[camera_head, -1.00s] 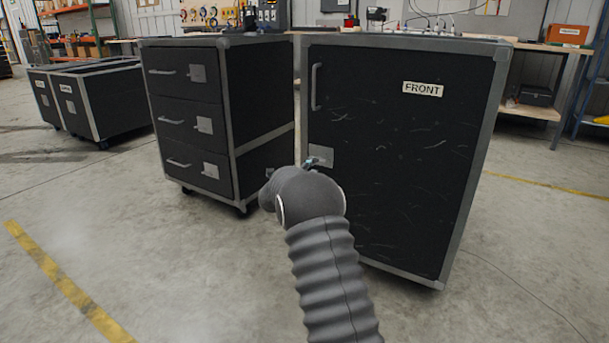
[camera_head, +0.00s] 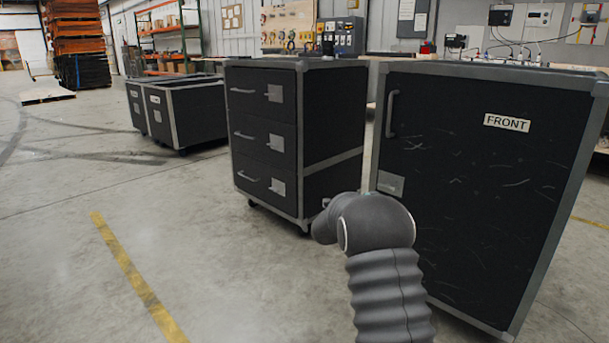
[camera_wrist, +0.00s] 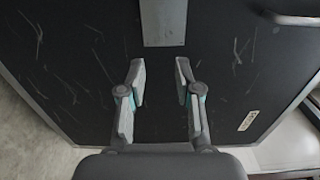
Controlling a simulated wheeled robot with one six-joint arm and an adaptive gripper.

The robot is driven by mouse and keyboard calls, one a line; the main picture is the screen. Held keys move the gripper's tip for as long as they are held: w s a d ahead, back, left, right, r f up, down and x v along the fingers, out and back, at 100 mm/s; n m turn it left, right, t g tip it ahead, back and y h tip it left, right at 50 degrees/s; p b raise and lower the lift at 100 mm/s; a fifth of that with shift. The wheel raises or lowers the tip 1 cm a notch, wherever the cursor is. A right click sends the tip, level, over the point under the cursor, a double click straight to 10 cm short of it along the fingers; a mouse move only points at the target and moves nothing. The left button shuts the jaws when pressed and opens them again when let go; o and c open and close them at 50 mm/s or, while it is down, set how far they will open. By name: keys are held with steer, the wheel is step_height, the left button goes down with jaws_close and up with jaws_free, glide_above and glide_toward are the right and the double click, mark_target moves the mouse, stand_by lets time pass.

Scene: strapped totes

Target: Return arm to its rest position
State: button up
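My gripper (camera_wrist: 160,82) is open and empty in the wrist view, with its two grey fingers apart. It faces the black door of the tall cabinet (camera_head: 465,215), labelled FRONT. The silver latch plate (camera_wrist: 164,22) is beyond the fingertips, and the door handle (camera_wrist: 295,19) is at the upper right. No contact with the door shows, but the exact gap cannot be told. In the head view my arm (camera_head: 385,250), in a ribbed grey sleeve, reaches up in front of the cabinet, and its bend hides my gripper.
A closed three-drawer black cabinet (camera_head: 335,125) stands left of the tall one. Low black totes (camera_head: 190,115) are farther back left. Workbenches and a shelf rack (camera_head: 168,40) line the back. Concrete floor (camera_head: 70,240) with a yellow line is clear at left.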

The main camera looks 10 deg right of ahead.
steer(key=w+a+f+n+t+y, duration=0.1)
steer(key=w+a+f+n+y, duration=0.1)
steer(key=a+f+n+y, duration=0.7)
steer(key=s+a+n+g+y+p, duration=0.25)
steer(key=s+a+n+y, duration=0.35)
steer(key=s+a+n, duration=0.45)
steer(key=s+r+n+g+p, duration=0.1)
steer(key=s+r+n+g, duration=0.2)
steer(key=s, duration=0.9)
steer(key=s+r+n+g+p, duration=0.15)
steer(key=s+r, duration=0.45)
steer(key=s, duration=0.6)
steer(key=s+r+n+g+p, duration=0.2)
steer(key=s+r+n, duration=0.2)
steer(key=s, duration=0.8)
steer(key=s+d+r+t+p, duration=0.1)
steer(key=s+r+t+p, duration=0.1)
steer(key=s+r, duration=0.6)
step_height(320, 180, up, 2)
steer(key=shift+s+d+r+t+h+p, duration=0.15)
steer(key=shift+s+d+t+h+p, duration=0.2)
steer(key=shift+p, duration=0.55)
